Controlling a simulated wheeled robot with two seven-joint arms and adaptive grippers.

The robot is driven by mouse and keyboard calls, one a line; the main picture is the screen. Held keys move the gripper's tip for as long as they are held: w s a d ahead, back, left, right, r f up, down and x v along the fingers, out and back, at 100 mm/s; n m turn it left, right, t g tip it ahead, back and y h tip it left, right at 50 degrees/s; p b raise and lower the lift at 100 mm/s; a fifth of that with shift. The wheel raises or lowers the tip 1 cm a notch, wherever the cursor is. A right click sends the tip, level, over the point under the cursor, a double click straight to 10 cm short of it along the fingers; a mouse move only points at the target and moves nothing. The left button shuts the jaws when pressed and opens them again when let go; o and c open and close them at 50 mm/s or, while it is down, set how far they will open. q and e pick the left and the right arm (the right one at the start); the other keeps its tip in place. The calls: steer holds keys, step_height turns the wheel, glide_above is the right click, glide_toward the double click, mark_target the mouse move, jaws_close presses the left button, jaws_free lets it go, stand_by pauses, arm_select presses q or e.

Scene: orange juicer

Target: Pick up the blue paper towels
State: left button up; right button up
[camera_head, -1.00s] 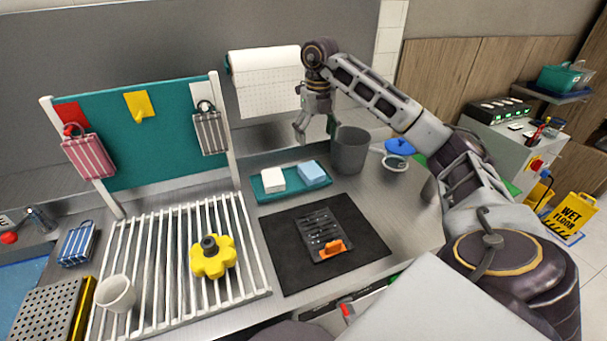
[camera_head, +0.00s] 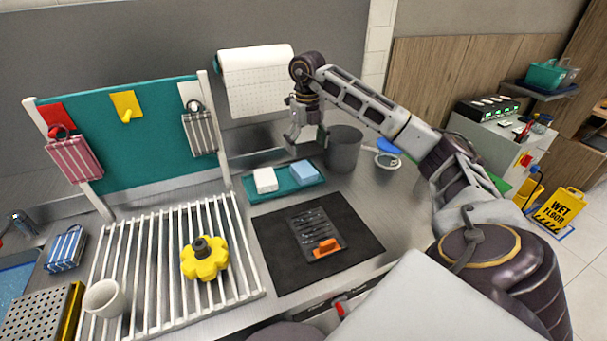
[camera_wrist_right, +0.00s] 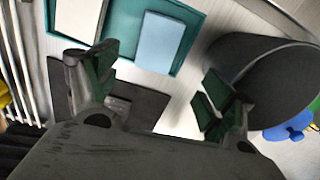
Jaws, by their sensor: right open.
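The blue paper towels (camera_head: 304,173) are a small light-blue stack on the right half of a teal tray (camera_head: 284,193). They also show in the right wrist view (camera_wrist_right: 160,42), upper middle, beyond the fingertips. My right gripper (camera_head: 307,142) is open and empty, above and behind the tray in the head view. In the right wrist view its two green-padded fingers (camera_wrist_right: 160,92) are spread wide, with nothing between them. My left gripper is not in view.
A white stack (camera_head: 265,180) lies beside the blue one on the tray. A grey bin (camera_head: 344,149) stands close to the right. A paper roll (camera_head: 256,82) hangs behind. A black mat (camera_head: 280,254) with an orange-handled tool lies in front.

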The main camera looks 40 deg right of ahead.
glide_above(304, 169)
steer(key=shift+s+d+f, duration=0.1)
steer(key=shift+s+f, duration=0.1)
steer(key=shift+f, duration=1.05)
steer(key=shift+s+d+f, duration=0.1)
steer(key=shift+s+f, duration=0.1)
steer(key=shift+f, duration=1)
steer(key=f, duration=0.2)
steer(key=w+f, duration=0.1)
steer(key=f, duration=0.1)
steer(key=shift+a, duration=0.2)
steer(key=shift+f, duration=0.55)
steer(key=c, duration=0.9)
